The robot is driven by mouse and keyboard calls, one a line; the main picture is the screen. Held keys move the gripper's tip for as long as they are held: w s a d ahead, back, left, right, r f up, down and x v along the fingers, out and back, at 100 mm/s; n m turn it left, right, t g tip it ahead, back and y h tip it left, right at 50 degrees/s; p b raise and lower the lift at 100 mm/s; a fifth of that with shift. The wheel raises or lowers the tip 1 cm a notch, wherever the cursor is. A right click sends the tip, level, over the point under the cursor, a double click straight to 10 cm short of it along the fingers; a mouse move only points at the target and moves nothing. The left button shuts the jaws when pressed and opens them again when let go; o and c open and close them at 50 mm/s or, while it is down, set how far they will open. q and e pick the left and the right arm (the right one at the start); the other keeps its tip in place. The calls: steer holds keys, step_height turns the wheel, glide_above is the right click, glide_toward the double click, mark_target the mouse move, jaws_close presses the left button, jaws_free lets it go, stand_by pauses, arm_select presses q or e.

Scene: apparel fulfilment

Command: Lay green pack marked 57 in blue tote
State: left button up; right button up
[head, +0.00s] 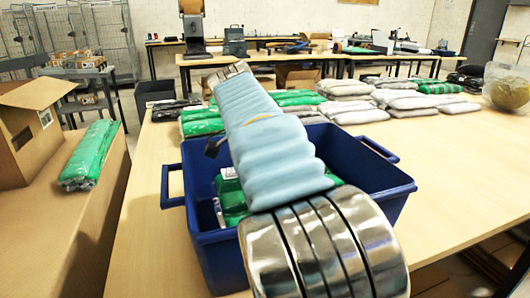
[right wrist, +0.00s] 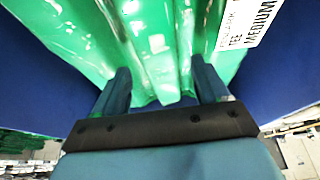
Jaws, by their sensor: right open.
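The blue tote (head: 205,235) stands on the table in the middle of the head view, partly covered by my right arm. A glossy green pack (head: 230,190) with a white label lies inside it, mostly hidden. In the right wrist view, a green pack (right wrist: 110,45) lies right at my right gripper (right wrist: 161,76), with blue tote surfaces on both sides. The gripper is open, its fingers at the pack's near end. The label shows "TEE" and "MEDIUM"; I cannot read a 57. My right gripper is hidden in the head view. My left gripper is not in view.
Another green pack (head: 88,155) lies on a cardboard surface at left, beside an open carton (head: 28,130). Several green and grey packs (head: 350,112) lie in rows behind the tote. A round container (head: 508,87) stands at far right. The table right of the tote is clear.

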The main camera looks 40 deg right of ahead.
steer(key=v, duration=1.1)
steer(key=shift+a+r, duration=0.2)
steer(key=shift+r, duration=0.05)
steer(key=shift+d, duration=0.1)
